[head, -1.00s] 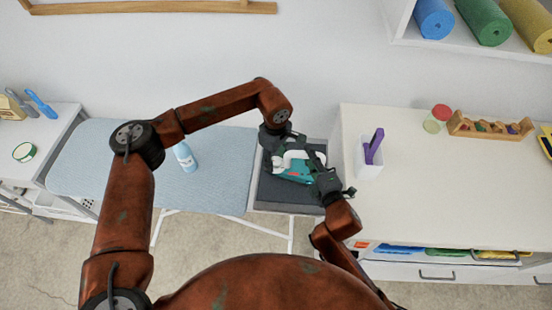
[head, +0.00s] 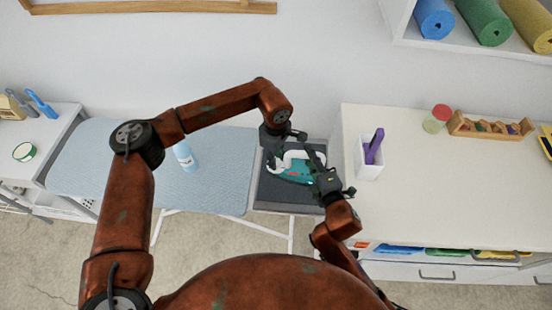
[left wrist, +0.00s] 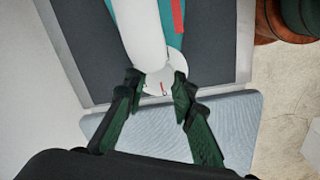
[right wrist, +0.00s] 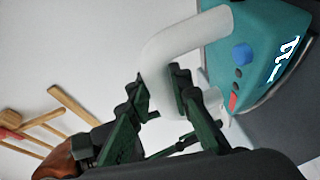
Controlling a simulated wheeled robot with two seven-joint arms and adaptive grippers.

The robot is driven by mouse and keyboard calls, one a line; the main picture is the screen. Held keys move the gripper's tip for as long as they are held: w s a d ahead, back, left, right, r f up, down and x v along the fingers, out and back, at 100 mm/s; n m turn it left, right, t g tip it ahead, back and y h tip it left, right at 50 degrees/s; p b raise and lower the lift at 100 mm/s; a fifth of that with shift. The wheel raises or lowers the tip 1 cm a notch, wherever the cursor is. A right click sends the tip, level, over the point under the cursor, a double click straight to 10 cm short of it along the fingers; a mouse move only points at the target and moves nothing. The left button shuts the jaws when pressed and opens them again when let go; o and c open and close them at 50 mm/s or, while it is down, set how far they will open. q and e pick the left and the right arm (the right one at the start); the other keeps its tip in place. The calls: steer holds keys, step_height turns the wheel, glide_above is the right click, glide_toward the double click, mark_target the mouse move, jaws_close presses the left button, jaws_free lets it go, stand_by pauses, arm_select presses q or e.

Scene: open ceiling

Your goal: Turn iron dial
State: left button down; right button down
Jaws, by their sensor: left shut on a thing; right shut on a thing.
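The iron is teal with a white handle and sits on the dark grey pad (head: 272,194) in the head view; its teal body (right wrist: 258,45) fills the upper right of the right wrist view. The white round dial (left wrist: 155,84), with a small red mark, is at the iron's end in the left wrist view. My left gripper (left wrist: 157,80) is shut on the dial, a finger on each side. My right gripper (right wrist: 158,82) is shut around the white handle (right wrist: 180,38). In the head view the fingers partly hide the iron.
A light blue ironing board (head: 110,165) with a spray bottle (head: 185,156) is left of the iron. The wall is close behind.

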arm_select(q)
steer(key=c, duration=1.6)
jaws_free()
steer(key=shift+r, duration=0.1)
step_height(320, 180, up, 12)
steer(key=shift+s, duration=0.1)
arm_select(e)
steer(key=c, duration=1.7)
jaws_free()
steer(key=shift+s, duration=0.1)
